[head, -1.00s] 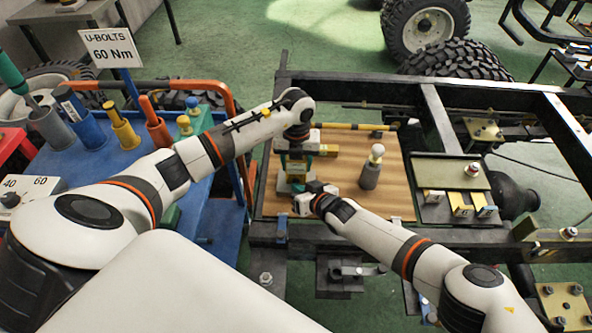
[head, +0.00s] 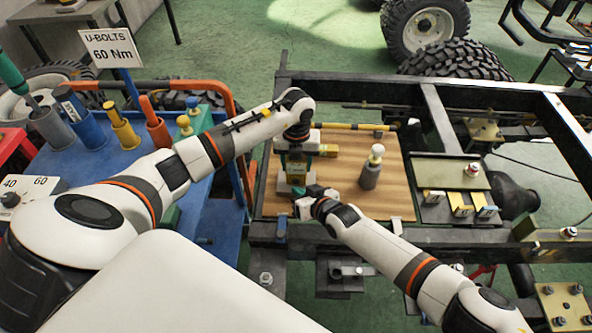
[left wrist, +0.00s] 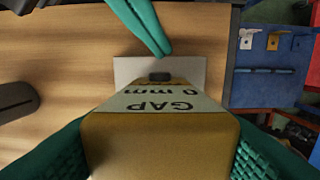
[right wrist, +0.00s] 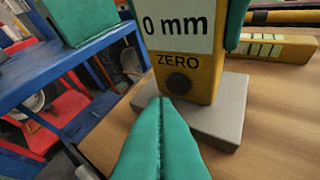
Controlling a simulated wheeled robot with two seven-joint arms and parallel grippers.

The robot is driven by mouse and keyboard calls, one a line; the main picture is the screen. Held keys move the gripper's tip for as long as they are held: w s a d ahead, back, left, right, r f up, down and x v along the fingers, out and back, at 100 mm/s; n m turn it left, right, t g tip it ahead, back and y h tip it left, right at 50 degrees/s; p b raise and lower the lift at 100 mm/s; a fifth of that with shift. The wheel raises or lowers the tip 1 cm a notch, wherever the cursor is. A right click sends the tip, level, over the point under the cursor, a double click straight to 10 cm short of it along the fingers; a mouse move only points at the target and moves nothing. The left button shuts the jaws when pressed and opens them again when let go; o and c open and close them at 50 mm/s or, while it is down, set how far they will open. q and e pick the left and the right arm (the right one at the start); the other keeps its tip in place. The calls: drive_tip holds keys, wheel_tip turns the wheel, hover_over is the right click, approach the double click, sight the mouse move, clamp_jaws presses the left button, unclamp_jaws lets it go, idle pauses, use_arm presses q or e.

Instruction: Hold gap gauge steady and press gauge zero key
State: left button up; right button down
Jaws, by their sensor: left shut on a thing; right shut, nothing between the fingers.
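The gap gauge is a yellow block with a white label on a pale grey base (right wrist: 215,120). In the right wrist view its label (right wrist: 178,28) reads 0 mm, above the word ZERO and a dark round zero key (right wrist: 178,83). My left gripper is shut around the gauge body (left wrist: 150,145), its teal fingers on both sides; the gauge stands upright. My right gripper (head: 309,190) is shut and empty in front of the gauge. Its teal fingertips (right wrist: 163,99) are close to the key; the left wrist view shows a small gap between them.
The gauge stands on a wooden board (head: 335,200) on the chassis frame. A grey cylinder with a white knob (head: 370,170) stands to its right. A yellow-ended bar (head: 350,126) lies behind. A tray with yellow-tagged blocks (head: 455,210) is farther right.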

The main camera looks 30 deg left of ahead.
idle(0.3)
drive_tip(key=shift+s+d+f, duration=0.15)
drive_tip(key=shift+s+d, duration=0.1)
drive_tip(key=shift+s, duration=0.55)
drive_tip(key=shift+s+d, duration=0.45)
drive_tip(key=shift+d, duration=0.1)
drive_tip(key=shift+s+d+r, duration=0.2)
drive_tip(key=shift+s+d, duration=0.35)
drive_tip(key=shift+s, duration=0.35)
use_arm(q)
drive_tip(key=o, duration=1.1)
drive_tip(key=shift+o, duration=0.2)
drive_tip(key=shift+r, duration=0.1)
